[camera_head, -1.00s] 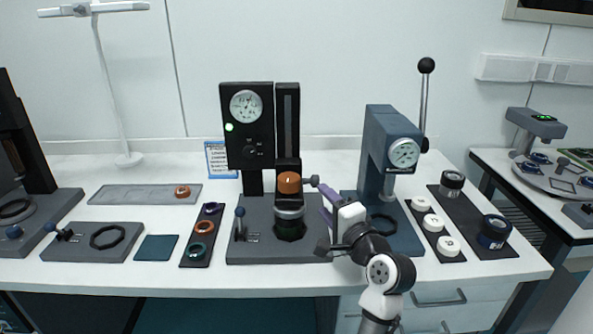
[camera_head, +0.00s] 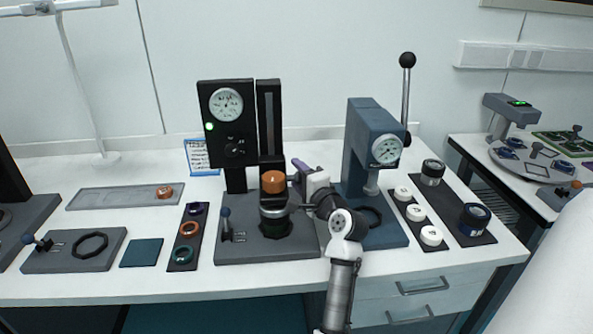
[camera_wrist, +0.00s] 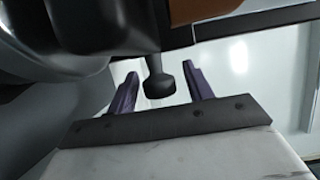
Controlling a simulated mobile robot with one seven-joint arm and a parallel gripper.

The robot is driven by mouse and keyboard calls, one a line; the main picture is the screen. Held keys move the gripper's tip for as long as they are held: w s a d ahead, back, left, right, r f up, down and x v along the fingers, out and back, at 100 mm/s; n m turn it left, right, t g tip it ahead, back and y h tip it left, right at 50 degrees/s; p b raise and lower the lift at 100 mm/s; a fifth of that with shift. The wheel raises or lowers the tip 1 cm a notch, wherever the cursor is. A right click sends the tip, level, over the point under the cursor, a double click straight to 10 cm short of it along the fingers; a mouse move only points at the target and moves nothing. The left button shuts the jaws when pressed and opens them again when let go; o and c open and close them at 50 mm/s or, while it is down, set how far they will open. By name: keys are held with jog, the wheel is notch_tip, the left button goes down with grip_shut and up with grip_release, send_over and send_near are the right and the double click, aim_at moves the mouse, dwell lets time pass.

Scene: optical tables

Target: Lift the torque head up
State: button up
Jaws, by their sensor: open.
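The torque head (camera_head: 273,182), with an orange-brown cylinder, sits on the black column of the gauge stand, just above a dark-green-rimmed round part (camera_head: 274,212). In the wrist view its orange-brown side (camera_wrist: 200,9) shows at the top edge. A short stem with a dark knob (camera_wrist: 160,86) hangs into view there. My gripper (camera_wrist: 160,72) is open, with one purple finger on each side of the knob and visible gaps to both. In the head view my gripper (camera_head: 300,170) is right of the torque head and hides the knob.
The blue press (camera_head: 366,150) with its upright lever stands close to the right of my arm. A small blue-knobbed lever (camera_head: 226,222) stands on the stand's base at left. A dark strip with several rings (camera_head: 187,238) lies further left.

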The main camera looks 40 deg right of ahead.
jog(key=shift+w+d, duration=0.1)
jog(key=shift+w, duration=0.55)
